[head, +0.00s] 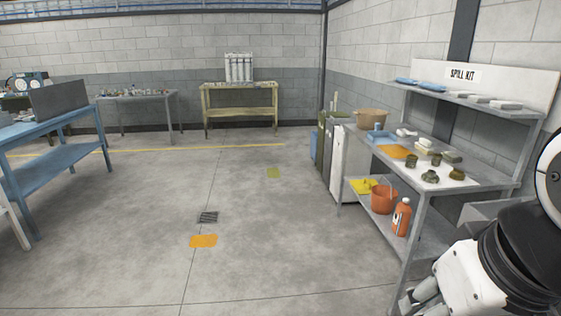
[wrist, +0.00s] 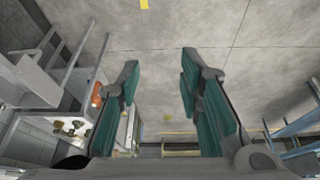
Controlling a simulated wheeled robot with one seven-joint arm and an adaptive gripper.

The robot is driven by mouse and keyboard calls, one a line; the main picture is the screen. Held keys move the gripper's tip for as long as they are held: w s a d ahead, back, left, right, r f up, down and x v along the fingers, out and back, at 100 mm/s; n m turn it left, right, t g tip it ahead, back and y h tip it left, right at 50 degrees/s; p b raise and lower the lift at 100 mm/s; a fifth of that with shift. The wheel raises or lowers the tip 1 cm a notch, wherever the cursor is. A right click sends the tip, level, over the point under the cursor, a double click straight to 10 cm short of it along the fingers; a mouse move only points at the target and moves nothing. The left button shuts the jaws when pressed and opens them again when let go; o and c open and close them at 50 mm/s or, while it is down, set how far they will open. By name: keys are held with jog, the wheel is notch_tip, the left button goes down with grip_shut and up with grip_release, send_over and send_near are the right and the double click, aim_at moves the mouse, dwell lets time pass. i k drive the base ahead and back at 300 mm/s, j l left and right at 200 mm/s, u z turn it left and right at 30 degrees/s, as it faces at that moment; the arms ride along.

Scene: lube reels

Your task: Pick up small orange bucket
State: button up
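The small orange bucket (head: 383,199) stands upright on the lower shelf of the grey spill kit shelf unit at the right in the head view. An orange bottle with a white label (head: 401,218) stands just right of it and a yellow item (head: 362,186) lies to its left. In the wrist view my gripper (wrist: 159,65) has its two fingers wide apart with nothing but floor between them. A small orange thing (wrist: 97,97) shows left of the fingers; I cannot tell if it is the bucket or the bottle. My gripper is away from the bucket.
The grey shelf unit (head: 425,194) has a work surface above the bucket, holding a tan tub (head: 372,118) and several small items. Its front leg stands near my arm. Open floor (head: 270,215) lies left. A blue table (head: 48,134) is at far left.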

aim_at(383, 198)
jog(key=i+z, duration=0.2)
jog(key=i, duration=0.2)
jog(key=i+j+z, duration=0.15)
jog(key=i, duration=0.3)
jog(key=i+j+z, duration=0.2)
jog(key=i, duration=0.2)
jog(key=i+j+z, duration=0.15)
jog(key=i, duration=0.25)
jog(key=i+j, duration=0.15)
jog(key=i, duration=0.2)
jog(key=i+u, duration=0.35)
jog(key=i+l+u, duration=0.15)
jog(key=i+u, duration=0.2)
jog(key=i+l+u, duration=0.35)
jog(key=i+j, duration=0.05)
jog(key=i, duration=0.05)
